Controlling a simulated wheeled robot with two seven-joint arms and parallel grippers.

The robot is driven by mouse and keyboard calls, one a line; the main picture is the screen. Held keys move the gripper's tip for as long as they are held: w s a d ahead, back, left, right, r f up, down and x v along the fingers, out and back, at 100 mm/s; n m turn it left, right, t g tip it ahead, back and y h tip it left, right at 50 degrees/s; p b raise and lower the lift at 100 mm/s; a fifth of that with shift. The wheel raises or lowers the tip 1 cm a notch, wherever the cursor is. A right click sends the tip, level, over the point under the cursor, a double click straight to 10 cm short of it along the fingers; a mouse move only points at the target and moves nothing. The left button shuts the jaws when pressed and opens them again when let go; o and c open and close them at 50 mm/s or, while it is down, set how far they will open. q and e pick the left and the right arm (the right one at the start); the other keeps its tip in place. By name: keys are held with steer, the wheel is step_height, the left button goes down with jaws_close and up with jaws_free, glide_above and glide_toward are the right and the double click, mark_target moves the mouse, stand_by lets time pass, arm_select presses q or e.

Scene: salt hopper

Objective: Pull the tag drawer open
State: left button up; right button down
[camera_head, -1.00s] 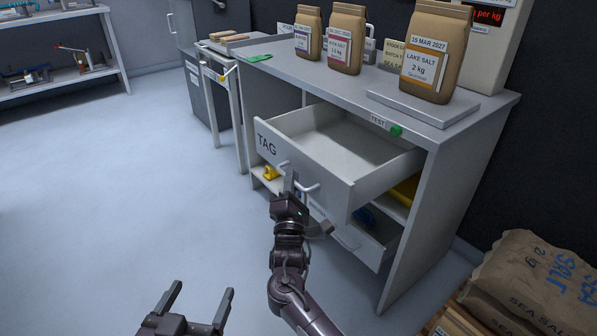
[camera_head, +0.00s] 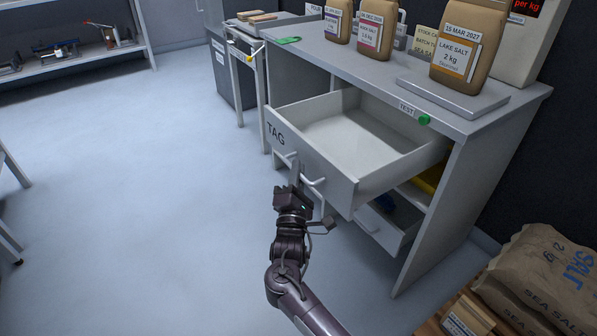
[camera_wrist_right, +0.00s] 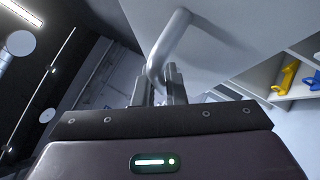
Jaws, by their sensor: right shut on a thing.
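The tag drawer (camera_head: 300,155), a pale grey drawer labelled TAG, stands well out of the grey counter, and its inside is empty. Its bar handle (camera_head: 313,182) is on the front face. My right gripper (camera_head: 297,178) is at the drawer front, shut on the handle. In the right wrist view the handle (camera_wrist_right: 168,45) runs down between the two fingers (camera_wrist_right: 159,85). The fingers partly hide the handle in the head view. My left gripper is not in view.
Salt bags, such as the lake salt bag (camera_head: 468,45), stand on the counter top (camera_head: 375,75). A lower drawer (camera_head: 388,228) is also partly out. Salt sacks (camera_head: 545,275) lie at the lower right. The floor to the left is open.

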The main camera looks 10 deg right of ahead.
steer(key=c, duration=1.8)
jaws_free()
steer(key=shift+o, duration=0.2)
steer(key=shift+s+a+f, duration=0.1)
steer(key=shift+s+f, duration=0.05)
steer(key=shift+s, duration=0.15)
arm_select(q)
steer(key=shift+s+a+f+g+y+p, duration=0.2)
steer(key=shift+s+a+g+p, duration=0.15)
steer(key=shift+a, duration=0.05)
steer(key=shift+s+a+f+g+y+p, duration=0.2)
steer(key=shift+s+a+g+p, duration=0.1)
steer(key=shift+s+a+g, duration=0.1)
arm_select(e)
steer(key=v, duration=0.7)
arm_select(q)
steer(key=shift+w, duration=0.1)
